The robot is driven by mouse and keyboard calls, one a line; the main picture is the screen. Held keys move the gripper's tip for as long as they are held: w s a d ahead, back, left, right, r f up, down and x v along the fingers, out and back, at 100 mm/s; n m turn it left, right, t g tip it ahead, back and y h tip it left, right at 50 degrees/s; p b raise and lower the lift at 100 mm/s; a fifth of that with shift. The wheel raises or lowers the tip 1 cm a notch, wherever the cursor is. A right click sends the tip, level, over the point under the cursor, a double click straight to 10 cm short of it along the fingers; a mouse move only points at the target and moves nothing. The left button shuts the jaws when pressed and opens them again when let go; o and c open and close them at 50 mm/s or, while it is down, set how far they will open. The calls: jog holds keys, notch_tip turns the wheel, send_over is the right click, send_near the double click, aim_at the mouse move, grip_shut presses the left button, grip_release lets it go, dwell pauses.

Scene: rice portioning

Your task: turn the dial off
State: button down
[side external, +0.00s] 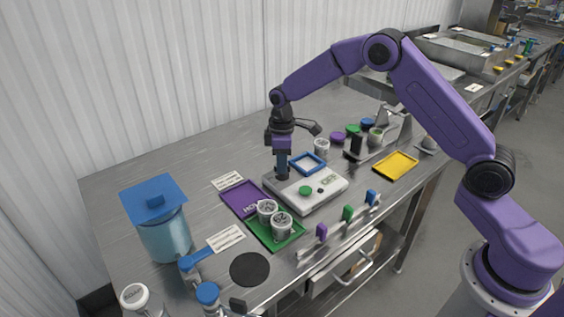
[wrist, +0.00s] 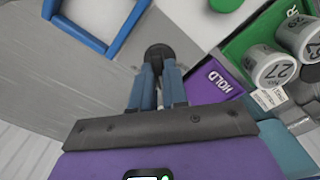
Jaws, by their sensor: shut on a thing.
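A pale grey unit (side external: 322,198) with a green button (side external: 305,191) stands mid-table in the side view. My gripper (side external: 282,172) points straight down at its back-left corner. In the wrist view, a round dark dial (wrist: 157,52) sits at the tips of my gripper (wrist: 157,78), whose blue fingers are shut on it.
Coloured tabs (side external: 347,213) line the front edge.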

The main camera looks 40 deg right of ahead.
jog(key=n, duration=0.6)
jog(key=shift+n, duration=0.3)
jog(key=n, duration=0.5)
jog(key=shift+n, duration=0.3)
jog(key=c, duration=1.1)
grip_release()
jog(key=shift+c, duration=0.2)
notch_tip(320, 180, up, 18)
jog(key=shift+f, duration=0.25)
